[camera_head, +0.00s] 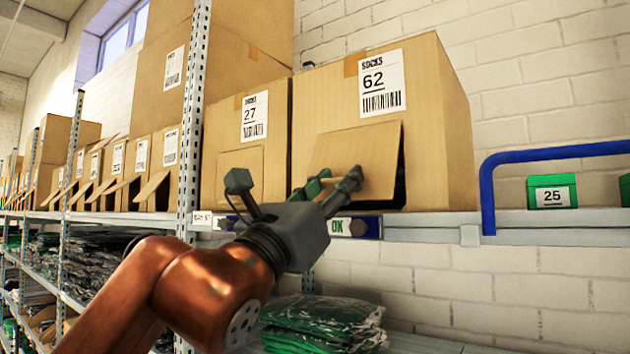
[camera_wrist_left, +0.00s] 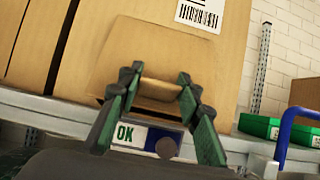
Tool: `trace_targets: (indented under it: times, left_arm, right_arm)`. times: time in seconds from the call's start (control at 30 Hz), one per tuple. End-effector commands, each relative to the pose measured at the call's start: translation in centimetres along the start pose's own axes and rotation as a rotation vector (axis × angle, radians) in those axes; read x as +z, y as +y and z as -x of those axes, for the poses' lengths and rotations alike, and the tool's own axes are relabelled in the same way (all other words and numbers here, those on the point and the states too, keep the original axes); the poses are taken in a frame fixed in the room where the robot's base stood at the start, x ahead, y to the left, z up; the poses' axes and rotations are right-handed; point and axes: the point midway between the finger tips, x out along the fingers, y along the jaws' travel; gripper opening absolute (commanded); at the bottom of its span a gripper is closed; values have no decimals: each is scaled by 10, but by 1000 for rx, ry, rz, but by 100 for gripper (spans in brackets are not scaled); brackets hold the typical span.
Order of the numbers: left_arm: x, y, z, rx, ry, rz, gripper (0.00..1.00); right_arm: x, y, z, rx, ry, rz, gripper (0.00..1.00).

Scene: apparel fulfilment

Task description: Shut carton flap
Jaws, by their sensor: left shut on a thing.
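A large cardboard carton (camera_head: 440,130) labelled SOCKS 62 stands on the shelf. Its front flap (camera_head: 362,150) tilts outward at the bottom, with a dark gap along its right edge. My left gripper (camera_head: 337,183) is at the flap's lower edge, shut on a tan lip there. In the left wrist view, the fingers (camera_wrist_left: 158,92) sit on either side of this lip, and the flap (camera_wrist_left: 160,50) rises beyond them. The fingers hide part of the lower edge. My right gripper is in neither view.
A carton (camera_head: 228,175) labelled SOCKS 27 stands close on the left, its flap flat. A shelf edge with an OK sign (camera_head: 337,227) runs below. A blue rail (camera_head: 487,190) and a green box (camera_head: 551,192) are at right. Bagged garments (camera_head: 322,322) lie below.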

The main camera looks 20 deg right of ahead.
Motion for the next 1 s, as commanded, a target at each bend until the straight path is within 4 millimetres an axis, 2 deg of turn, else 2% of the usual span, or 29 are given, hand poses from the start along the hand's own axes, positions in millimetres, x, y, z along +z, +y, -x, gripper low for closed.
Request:
trace_targets:
  times: [0.03,0.3,0.6,1.0]
  left_arm:
    - [-21,0,-3,2,24,4,0]
    - [-38,0,-14,3,24,3,0]
    - [-47,2,-21,6,24,3,0]
    - [-48,3,-22,6,23,2,0]
  right_arm:
    - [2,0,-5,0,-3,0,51]
    - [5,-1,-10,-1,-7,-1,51]
    - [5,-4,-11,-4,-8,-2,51]
    - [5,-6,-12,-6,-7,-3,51]
